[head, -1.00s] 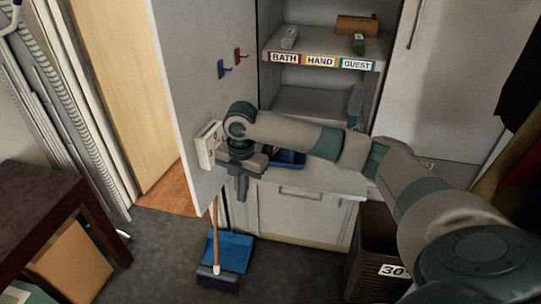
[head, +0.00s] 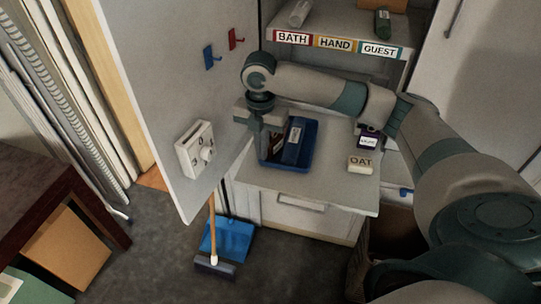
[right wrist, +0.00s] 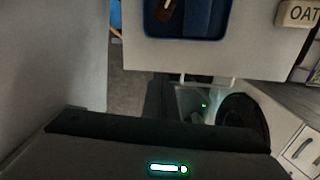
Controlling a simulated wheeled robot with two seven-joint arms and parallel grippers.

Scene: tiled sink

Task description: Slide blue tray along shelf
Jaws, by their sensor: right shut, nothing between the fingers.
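The blue tray (head: 305,162) sits on the left part of the pale lower shelf (head: 330,190) inside the open cabinet. It holds a dark blue labelled item and something brown. The tray's near edge also shows at the top of the right wrist view (right wrist: 185,38). My right gripper (head: 259,151) is shut and empty, fingers pointing down, at the tray's left side. It covers part of that side, and I cannot tell whether it touches. My left gripper is not in view.
A block marked OAT (head: 361,165) and a purple labelled box (head: 369,141) stand right of the tray. Shelf between is clear. The labelled shelf (head: 335,43) is above.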

